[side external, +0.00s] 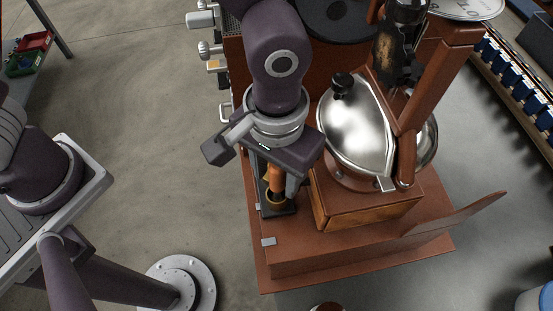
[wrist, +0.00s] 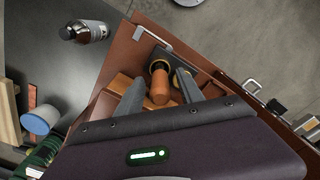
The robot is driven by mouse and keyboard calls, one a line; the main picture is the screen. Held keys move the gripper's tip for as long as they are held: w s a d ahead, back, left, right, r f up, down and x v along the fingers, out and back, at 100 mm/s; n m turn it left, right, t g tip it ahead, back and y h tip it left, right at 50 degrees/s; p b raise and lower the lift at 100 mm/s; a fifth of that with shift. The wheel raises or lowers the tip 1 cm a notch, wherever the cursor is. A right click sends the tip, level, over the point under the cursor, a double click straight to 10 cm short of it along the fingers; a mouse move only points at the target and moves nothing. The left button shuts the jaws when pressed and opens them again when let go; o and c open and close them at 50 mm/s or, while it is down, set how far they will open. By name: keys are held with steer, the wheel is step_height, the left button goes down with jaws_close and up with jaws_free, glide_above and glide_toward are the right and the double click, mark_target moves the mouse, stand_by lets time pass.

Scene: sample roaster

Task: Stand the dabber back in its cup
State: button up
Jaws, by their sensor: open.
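The dabber (side external: 275,178) has an orange-brown handle and stands roughly upright, its lower end at the dark, brass-rimmed cup (side external: 277,201) on the machine's base. In the wrist view the dabber (wrist: 160,88) shows between my fingers, with the dark mouth of the cup (wrist: 159,65) just beyond it. My gripper (side external: 278,189) is above the cup, pointing down. Its fingers are open on either side of the dabber (wrist: 158,78), with a gap visible in the wrist view. How deep the dabber sits in the cup is hidden.
The silver domed roaster part (side external: 352,130) and a wooden drawer box (side external: 365,205) stand close to the right of my gripper. The reddish base (side external: 350,250) has free room in front.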

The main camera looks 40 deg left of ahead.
step_height(320, 180, up, 11)
steer(key=shift+r, duration=0.1)
steer(key=shift+a+r, duration=0.1)
steer(key=shift+r, duration=0.1)
steer(key=a+r+t+h, duration=0.1)
steer(key=a+r, duration=0.2)
steer(key=a, duration=0.4)
steer(key=a+r+t, duration=0.1)
steer(key=a+r, duration=0.3)
steer(key=a, duration=0.2)
steer(key=s+a+t, duration=0.1)
steer(key=s+a, duration=0.3)
steer(key=a, duration=0.2)
steer(key=s+a+f+t+y, duration=0.1)
steer(key=s+a+t, duration=0.1)
steer(key=s+a, duration=0.2)
steer(key=a, duration=0.2)
steer(key=shift+a+t, duration=0.3)
steer(key=shift+a, duration=0.05)
